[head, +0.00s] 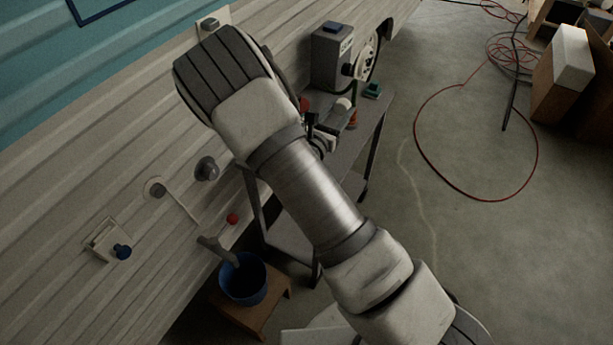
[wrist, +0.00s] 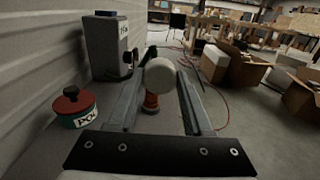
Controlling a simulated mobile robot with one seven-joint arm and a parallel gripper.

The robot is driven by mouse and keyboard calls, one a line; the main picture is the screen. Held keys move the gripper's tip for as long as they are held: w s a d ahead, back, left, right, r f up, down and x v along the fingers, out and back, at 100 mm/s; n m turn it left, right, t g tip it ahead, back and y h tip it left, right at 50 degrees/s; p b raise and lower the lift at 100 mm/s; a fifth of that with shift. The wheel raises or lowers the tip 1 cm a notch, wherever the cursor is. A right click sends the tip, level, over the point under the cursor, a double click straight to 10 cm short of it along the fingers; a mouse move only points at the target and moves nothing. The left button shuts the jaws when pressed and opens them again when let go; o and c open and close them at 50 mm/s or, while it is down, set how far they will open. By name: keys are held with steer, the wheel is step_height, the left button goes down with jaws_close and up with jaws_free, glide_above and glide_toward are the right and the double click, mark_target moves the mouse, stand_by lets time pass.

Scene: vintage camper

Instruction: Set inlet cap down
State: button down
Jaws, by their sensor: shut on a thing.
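The inlet cap appears to be the pale round piece (wrist: 161,76) between the two fingers of my gripper (wrist: 164,66) in the wrist view. My gripper is shut on it. In the head view the pale cap (head: 343,104) shows past my arm, above the grey cart (head: 372,133). An orange-red item (wrist: 151,103) stands below and behind the cap in the wrist view. Whether the cap touches anything beneath it I cannot tell. My arm hides much of the gripper and part of the cart in the head view.
A grey box (head: 332,56) and a small green item (head: 373,90) are at the cart's far end. A red-lidded tin (wrist: 74,107) stands left of my gripper. The camper wall (head: 110,180) runs alongside. A blue bucket (head: 243,281) sits on a wooden stool (head: 262,316).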

mark_target(336, 111)
steer(key=shift+w+a+f+b, duration=0.1)
steer(key=shift+w+f+b, duration=0.8)
steer(key=shift+w+f, duration=0.25)
steer(key=s+a+f+b, duration=0.1)
steer(key=s+a+f, duration=0.1)
steer(key=a, duration=0.1)
steer(key=s+a+f+b, duration=0.1)
steer(key=s+a+f, duration=0.1)
steer(key=a, duration=0.1)
steer(key=s+a+f+b, duration=0.1)
steer(key=s+a+f, duration=0.2)
steer(key=shift+a, duration=0.15)
steer(key=shift+f+b, duration=0.8)
steer(key=shift+f, duration=1.1)
steer(key=shift+f, duration=0.15)
steer(key=shift+c, duration=1.6)
jaws_free()
